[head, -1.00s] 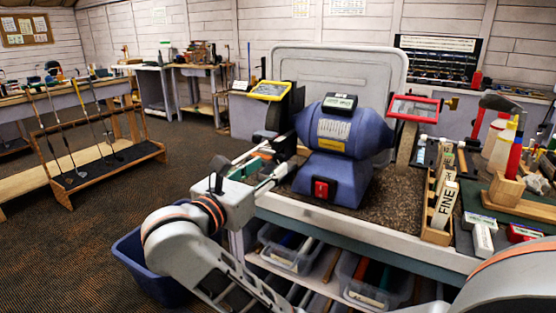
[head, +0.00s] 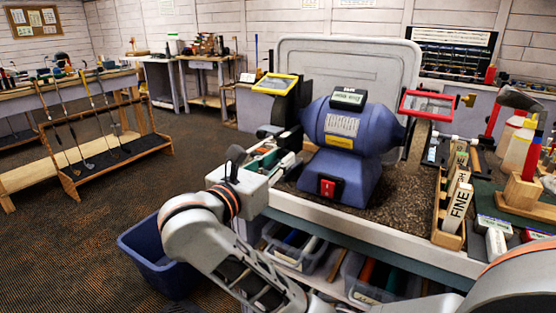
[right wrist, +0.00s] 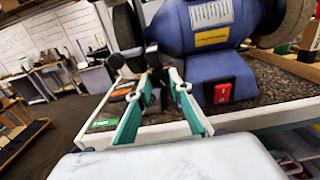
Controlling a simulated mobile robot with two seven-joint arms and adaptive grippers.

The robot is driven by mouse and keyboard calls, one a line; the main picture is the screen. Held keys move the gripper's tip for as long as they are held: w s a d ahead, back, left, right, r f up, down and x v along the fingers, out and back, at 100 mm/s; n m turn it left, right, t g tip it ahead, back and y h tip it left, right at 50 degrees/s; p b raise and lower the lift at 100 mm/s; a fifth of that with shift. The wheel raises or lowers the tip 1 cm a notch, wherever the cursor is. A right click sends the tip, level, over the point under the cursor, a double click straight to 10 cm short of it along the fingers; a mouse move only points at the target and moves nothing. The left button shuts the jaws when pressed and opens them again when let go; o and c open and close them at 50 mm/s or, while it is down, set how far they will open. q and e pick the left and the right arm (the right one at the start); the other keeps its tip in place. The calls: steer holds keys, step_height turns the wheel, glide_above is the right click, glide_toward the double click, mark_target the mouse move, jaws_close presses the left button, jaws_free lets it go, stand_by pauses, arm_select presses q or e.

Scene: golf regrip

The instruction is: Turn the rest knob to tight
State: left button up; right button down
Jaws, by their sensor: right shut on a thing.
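The blue bench grinder (head: 340,130) stands on the bench, with a red switch on its front. It also shows in the right wrist view (right wrist: 215,50). My right gripper (right wrist: 164,80) reaches in at the grinder's left side, below the left wheel guard and yellow-framed shield (head: 272,84). Its teal-padded fingers converge on a small dark part, which appears to be the rest knob (right wrist: 153,58), and it is shut on it. The fingertips hide much of the knob, so its turn angle cannot be read. My left gripper is not in view.
A blue bin (head: 150,255) stands on the floor left of the bench. Clear bins (head: 295,250) sit on the shelf below. Wooden blocks, one marked FINE (head: 459,208), bottles and a hammer crowd the bench's right side. A club rack (head: 100,160) stands at the left.

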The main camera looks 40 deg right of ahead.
arm_select(q)
steer(key=b, duration=0.1)
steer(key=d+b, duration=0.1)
steer(key=b, duration=0.1)
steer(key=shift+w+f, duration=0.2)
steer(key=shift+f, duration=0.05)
arm_select(e)
steer(key=m, duration=0.5)
steer(key=shift+f, duration=0.1)
steer(key=shift+m, duration=0.3)
steer(key=c, duration=1.8)
jaws_free()
